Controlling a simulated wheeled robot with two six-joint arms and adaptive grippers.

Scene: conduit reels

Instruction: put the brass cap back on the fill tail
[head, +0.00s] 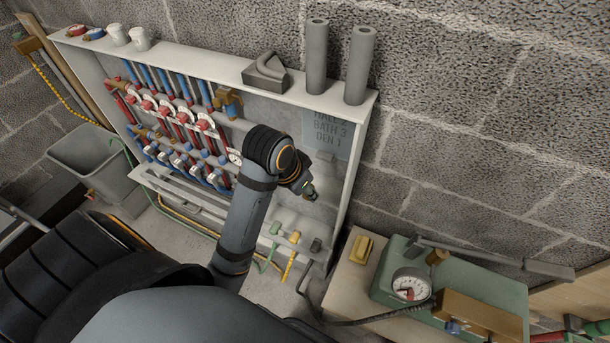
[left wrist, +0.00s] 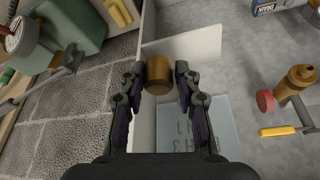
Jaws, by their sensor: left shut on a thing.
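My left gripper (head: 308,190) is in front of the right part of the manifold cabinet, below its label plate. In the left wrist view, my left gripper (left wrist: 159,76) is shut on the brass cap (left wrist: 158,80), a short cylinder between the fingertips. The cap cannot be made out in the head view. A brass fitting (left wrist: 295,82) with a red knob (left wrist: 265,101) and a yellow handle (left wrist: 278,131) is at the right of the left wrist view, apart from the cap. I cannot tell whether this is the fill tail. My right gripper is not in view.
The cabinet (head: 210,62) holds red and blue pipes and valves. Two grey tubes (head: 317,60) stand on its top. A green pump (head: 400,262) with a gauge (head: 410,285) and a yellow block (head: 361,247) are on the bench to the right. A grey bin (head: 95,165) stands left.

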